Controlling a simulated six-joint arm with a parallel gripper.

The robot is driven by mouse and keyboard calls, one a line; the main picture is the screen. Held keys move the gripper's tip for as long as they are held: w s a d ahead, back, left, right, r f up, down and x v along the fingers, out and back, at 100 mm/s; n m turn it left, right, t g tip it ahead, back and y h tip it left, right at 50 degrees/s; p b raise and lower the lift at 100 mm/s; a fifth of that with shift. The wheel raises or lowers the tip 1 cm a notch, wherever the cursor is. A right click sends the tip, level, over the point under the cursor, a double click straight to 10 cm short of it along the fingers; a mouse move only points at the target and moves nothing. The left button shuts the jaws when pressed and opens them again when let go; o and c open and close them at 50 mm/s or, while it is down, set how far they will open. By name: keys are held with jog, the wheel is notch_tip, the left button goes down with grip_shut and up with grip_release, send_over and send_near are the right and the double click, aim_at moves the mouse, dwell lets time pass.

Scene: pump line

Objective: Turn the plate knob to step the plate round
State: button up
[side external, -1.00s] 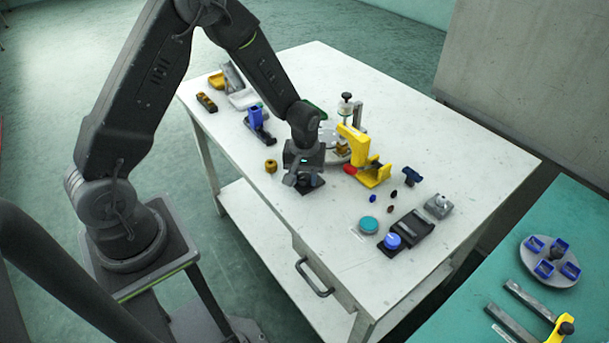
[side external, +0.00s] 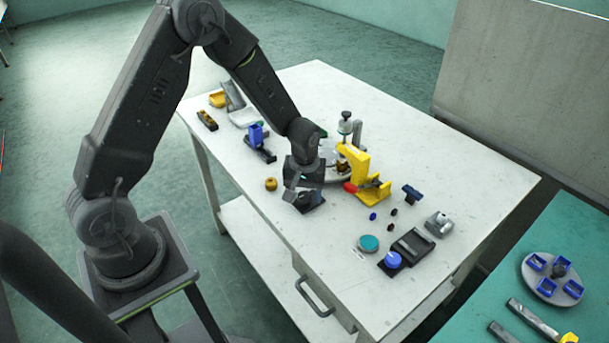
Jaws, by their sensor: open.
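My gripper (side external: 296,196) points down, open, low over a small dark block (side external: 313,203) on the white table. The gripper covers much of this block, and I cannot tell whether it touches it or what is between the fingers. A round grey plate (side external: 333,174) lies just behind, partly hidden by my arm and a yellow C-shaped frame (side external: 357,165). I cannot make out the plate knob for certain; it may be hidden by the gripper. Another grey plate (side external: 537,284) with blue pockets and a dark central knob (side external: 558,270) lies on the green bench at right.
A red-tipped yellow clamp (side external: 372,191) stands right of the gripper. A brass ring (side external: 271,184) lies to its left, a blue fixture (side external: 258,138) behind left. A teal disc (side external: 369,243) and a blue button (side external: 392,259) are near the front edge.

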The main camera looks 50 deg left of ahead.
aim_at(304, 195)
notch_tip(304, 195, up, 13)
dwell(0.3)
jog(key=s+d+r+m+t, duration=0.2)
jog(key=s+r+m, duration=0.2)
jog(key=s+r, duration=0.3)
jog(key=s+d+r+m+t, duration=0.3)
jog(key=s+r+m, duration=0.2)
jog(key=s, duration=0.7)
notch_tip(304, 195, up, 3)
jog(key=shift+s+d+f+t, duration=0.2)
jog(key=shift+s+t, duration=0.1)
jog(key=shift+s, duration=0.05)
